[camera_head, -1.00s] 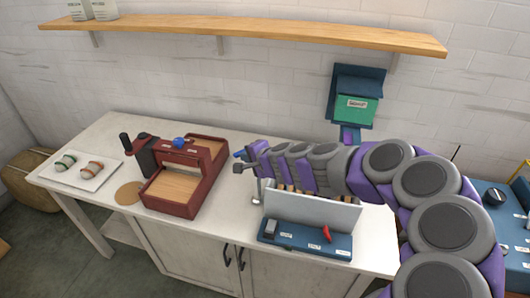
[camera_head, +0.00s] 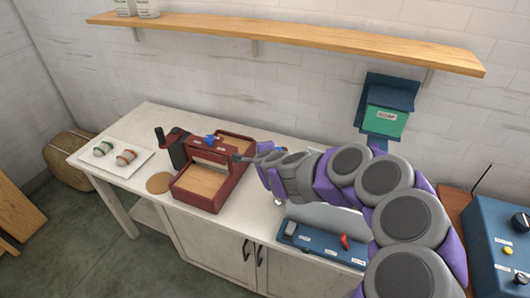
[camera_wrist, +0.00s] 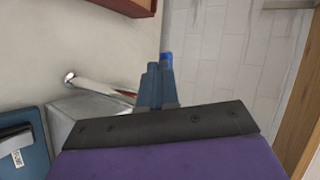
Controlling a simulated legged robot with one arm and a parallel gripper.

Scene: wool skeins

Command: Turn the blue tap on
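The blue tap handle shows as a small blue end (camera_wrist: 166,57) just past my fingertips in the wrist view. Whether the fingers touch the handle is hidden.
A red wooden frame (camera_head: 207,200) with a dark crank stands left of my gripper. A blue panel (camera_head: 320,240) with a red lever is at the counter's front. A white tray (camera_head: 120,169) lies far left. A wooden shelf (camera_head: 300,38) runs above.

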